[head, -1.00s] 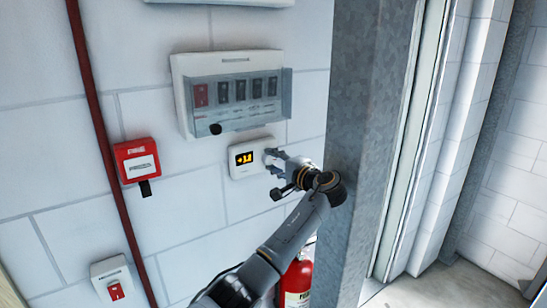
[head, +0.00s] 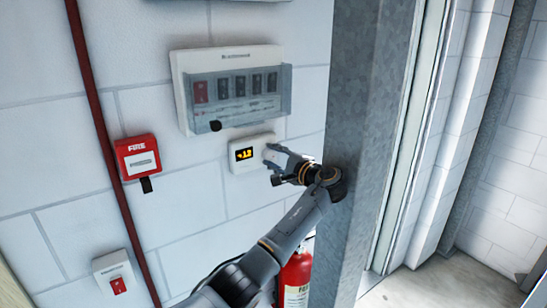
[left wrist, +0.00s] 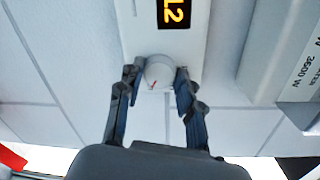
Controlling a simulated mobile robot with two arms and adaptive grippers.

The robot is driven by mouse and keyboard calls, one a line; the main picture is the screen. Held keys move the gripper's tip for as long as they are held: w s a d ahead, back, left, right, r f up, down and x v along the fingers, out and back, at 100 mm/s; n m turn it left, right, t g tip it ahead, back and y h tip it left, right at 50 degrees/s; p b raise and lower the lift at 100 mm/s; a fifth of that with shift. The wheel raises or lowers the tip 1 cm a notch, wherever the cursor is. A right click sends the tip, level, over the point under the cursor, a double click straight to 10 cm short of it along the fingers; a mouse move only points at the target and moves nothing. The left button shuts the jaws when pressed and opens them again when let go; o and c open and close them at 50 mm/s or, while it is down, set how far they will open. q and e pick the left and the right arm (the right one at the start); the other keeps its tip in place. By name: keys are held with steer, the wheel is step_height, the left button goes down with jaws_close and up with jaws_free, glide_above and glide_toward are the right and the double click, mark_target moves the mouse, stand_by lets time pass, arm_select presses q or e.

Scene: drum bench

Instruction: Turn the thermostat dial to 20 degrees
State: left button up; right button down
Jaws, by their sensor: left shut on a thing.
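The thermostat (head: 243,165) is a white box on the block wall, with a dark display (head: 243,154) showing yellow characters. They look like 12 but are small. In the left wrist view the display (left wrist: 174,12) appears sideways and cut off by the top edge. The round white dial (left wrist: 159,72) has a red mark pointing down and left in that view. My left gripper (left wrist: 158,80) is shut on the dial, one finger on each side. In the head view my left gripper (head: 271,155) hides the dial at the thermostat's right end. My right gripper is not in view.
A switch panel (head: 230,88) with a clear cover sits just above the thermostat. A grey metal column (head: 352,120) stands close to the right of my gripper. A red fire box (head: 138,158) and pipe are left; a fire extinguisher (head: 297,279) is below.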

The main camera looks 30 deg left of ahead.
arm_select(q)
steer(key=o, duration=1.2)
